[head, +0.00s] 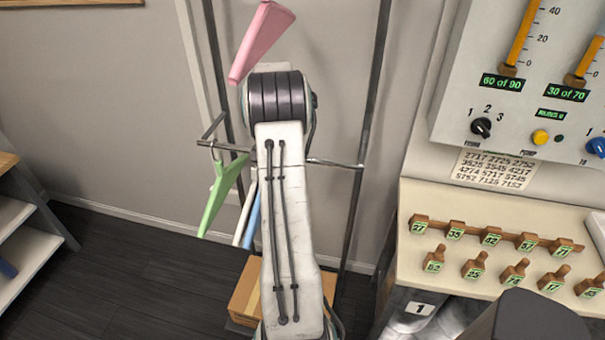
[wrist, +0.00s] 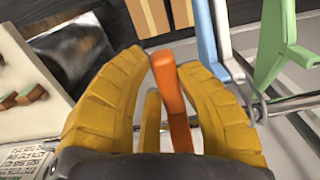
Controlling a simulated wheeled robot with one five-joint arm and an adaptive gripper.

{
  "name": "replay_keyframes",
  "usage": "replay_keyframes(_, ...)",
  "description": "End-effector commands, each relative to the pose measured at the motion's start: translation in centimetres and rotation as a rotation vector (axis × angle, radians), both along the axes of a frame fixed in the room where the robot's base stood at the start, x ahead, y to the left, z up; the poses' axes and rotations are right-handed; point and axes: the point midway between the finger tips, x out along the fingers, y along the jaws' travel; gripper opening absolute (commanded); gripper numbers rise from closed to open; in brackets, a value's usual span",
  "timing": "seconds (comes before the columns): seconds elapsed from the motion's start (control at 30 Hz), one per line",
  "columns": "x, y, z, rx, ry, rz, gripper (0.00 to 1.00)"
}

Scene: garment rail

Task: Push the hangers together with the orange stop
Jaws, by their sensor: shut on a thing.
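The orange stop (wrist: 170,95) stands between the yellow fingers of my gripper (wrist: 165,65) in the wrist view, and they are shut on it. In the head view my arm hides the stop and my gripper. The blue hanger (wrist: 204,35), white hanger (wrist: 222,35) and green hanger (wrist: 275,50) are right of the stop in the wrist view, with the green one apart from the other two. In the head view the green hanger (head: 220,190) hangs left of the white hanger (head: 245,215) and blue hanger (head: 254,215). A pink hanger (head: 262,38) shows higher up.
The metal rail (head: 335,162) runs across between uprights (head: 372,90). A cardboard box (head: 245,290) sits below. A control panel (head: 520,90) and a ledge with numbered wooden pegs (head: 500,245) stand at the right. Shelves (head: 25,235) stand at the left.

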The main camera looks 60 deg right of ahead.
Motion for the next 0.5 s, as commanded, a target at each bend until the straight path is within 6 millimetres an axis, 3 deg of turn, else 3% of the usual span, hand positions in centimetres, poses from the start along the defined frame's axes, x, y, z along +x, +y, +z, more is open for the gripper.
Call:
replay_keyframes(0.2, 1.9, 0.7, -0.1, 0.005, 0.004, 0.000, 0.00)
replay_keyframes(0.5, 2.2, 0.8, -0.2, 0.005, 0.004, -0.001, 0.00)
